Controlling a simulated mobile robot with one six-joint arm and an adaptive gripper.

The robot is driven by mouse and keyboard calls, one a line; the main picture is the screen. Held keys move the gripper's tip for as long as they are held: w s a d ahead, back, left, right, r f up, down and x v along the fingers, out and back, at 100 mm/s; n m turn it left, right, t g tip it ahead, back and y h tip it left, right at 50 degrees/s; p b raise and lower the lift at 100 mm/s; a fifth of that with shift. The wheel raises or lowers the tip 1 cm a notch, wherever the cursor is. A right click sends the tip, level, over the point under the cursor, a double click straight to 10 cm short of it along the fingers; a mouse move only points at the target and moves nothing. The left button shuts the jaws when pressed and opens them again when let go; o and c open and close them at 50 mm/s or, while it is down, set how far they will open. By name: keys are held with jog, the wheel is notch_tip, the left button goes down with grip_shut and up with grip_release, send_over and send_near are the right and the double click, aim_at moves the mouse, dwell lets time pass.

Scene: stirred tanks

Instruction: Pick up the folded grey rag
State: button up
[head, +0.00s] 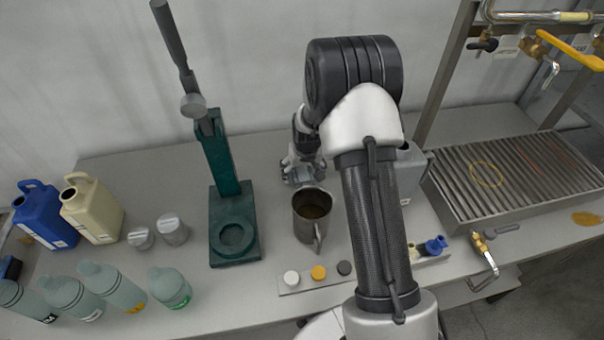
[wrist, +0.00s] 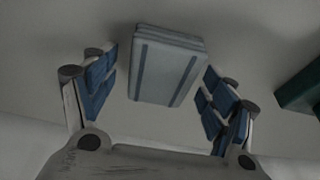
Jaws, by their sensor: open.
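The folded grey rag (wrist: 165,65) shows in the wrist view as a thick grey stack with darker stripes, lying on the grey bench top. My gripper (wrist: 158,88) is open, with one blue-padded finger on each side of the rag. There is a visible gap on both sides, and neither finger appears to touch it. In the head view my gripper (head: 304,172) points down over the bench, behind the metal mug. I cannot make out the rag there; my gripper and arm cover that spot.
A green press stand (head: 234,225) stands left of my gripper. A metal mug (head: 311,215) stands just in front. A strip with coloured caps (head: 318,273) lies nearer. A grey box (head: 411,172) is partly hidden behind my arm. A ribbed metal tray (head: 515,175) is at right.

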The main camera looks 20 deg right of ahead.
aim_at(302, 171)
jog(key=shift+c, duration=0.4)
jog(key=c, duration=1)
jog(key=shift+r, duration=0.1)
notch_tip(302, 171, up, 20)
jog(key=p, duration=0.5)
jog(key=shift+r, duration=0.2)
